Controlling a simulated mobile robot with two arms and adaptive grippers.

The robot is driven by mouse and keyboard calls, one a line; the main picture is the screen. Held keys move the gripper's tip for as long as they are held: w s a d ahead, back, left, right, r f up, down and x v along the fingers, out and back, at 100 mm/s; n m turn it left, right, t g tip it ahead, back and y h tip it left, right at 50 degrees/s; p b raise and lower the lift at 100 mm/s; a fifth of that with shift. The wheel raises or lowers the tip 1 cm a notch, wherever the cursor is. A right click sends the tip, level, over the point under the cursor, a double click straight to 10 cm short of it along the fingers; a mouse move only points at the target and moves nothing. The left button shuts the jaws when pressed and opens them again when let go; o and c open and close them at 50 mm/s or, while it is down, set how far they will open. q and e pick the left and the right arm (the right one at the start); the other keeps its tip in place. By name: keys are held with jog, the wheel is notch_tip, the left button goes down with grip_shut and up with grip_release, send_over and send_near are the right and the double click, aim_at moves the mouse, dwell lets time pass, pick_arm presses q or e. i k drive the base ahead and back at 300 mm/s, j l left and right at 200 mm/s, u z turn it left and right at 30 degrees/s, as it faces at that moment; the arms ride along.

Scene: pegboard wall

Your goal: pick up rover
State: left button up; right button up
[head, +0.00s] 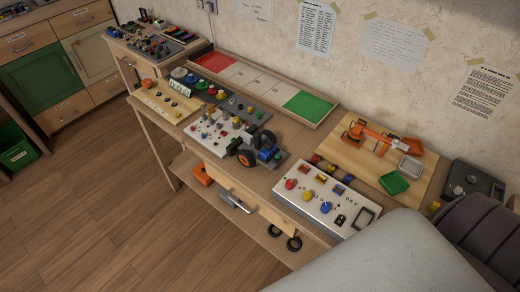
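The rover (265,150) is a small vehicle with a blue and black body and dark wheels with orange hubs. It stands on the workbench (262,180), near the middle of the head view. It is at the right end of a white panel (203,136) with several small knobs and close to the bench's front edge. I cannot tell whether it touches the panel. Neither of my grippers is in view, and nothing is seen holding the rover.
A white box with coloured buttons (318,200) stands right of the rover. Behind is a long tray with red and green ends (308,104). A wooden board (362,177) holds an orange model arm (370,132) and small trays. The floor (90,210) at left is clear.

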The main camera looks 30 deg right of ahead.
aim_at(258, 145)
jog(key=z, duration=0.75)
jog(key=i+j+z, duration=0.15)
jog(key=j+z, duration=0.2)
jog(key=i+j+z, duration=0.15)
jog(key=z, duration=0.2)
jog(key=j+z, duration=0.75)
jog(key=i+j, duration=0.05)
jog(key=j, duration=0.1)
